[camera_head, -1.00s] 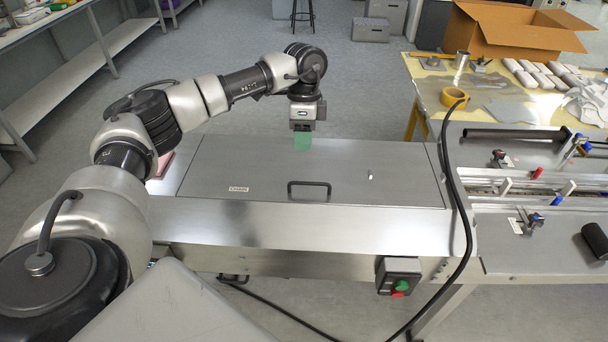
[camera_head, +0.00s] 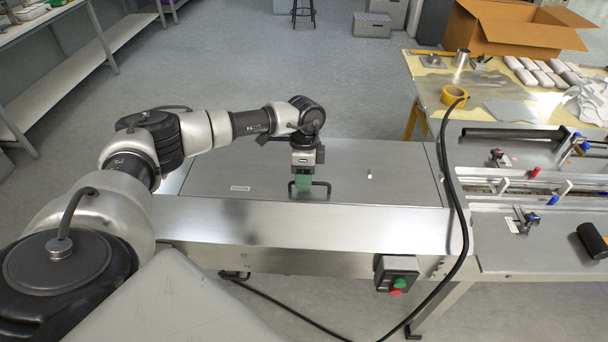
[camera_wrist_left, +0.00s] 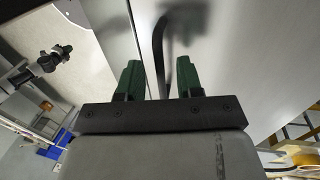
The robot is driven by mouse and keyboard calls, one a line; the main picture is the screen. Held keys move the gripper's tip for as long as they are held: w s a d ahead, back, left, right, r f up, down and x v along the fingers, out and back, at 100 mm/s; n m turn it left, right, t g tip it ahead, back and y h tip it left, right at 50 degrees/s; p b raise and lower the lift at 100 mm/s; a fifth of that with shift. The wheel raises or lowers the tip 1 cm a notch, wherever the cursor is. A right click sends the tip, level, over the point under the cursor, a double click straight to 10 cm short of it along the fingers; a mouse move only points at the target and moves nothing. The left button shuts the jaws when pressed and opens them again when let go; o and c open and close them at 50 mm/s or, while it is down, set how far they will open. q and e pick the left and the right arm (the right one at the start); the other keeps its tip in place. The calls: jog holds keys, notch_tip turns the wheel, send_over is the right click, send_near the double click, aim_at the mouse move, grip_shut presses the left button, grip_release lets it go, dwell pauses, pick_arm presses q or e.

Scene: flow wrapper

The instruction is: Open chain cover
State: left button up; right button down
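The chain cover (camera_head: 235,165) is a flat grey metal lid on the machine, lying closed, with a small "CHAIN" label (camera_head: 241,188) near its front edge. Its black bar handle (camera_head: 328,190) is partly hidden behind my left gripper (camera_head: 303,182). The gripper points down at the handle. In the left wrist view, the green fingers (camera_wrist_left: 157,82) are apart and the dark handle (camera_wrist_left: 159,45) shows in the gap between them. I see clear space on both sides of it, so it is not gripped. My right gripper is not in view.
A black cable (camera_head: 456,200) runs over the machine right of the cover. A control box with green and red buttons (camera_head: 397,273) hangs on the front. The feed section (camera_head: 530,185) lies right. A yellow table (camera_head: 432,85) holds a cardboard box (camera_head: 515,28) and tape.

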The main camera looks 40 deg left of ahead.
pick_arm(q)
grip_shut()
jog(key=shift+r, duration=0.1)
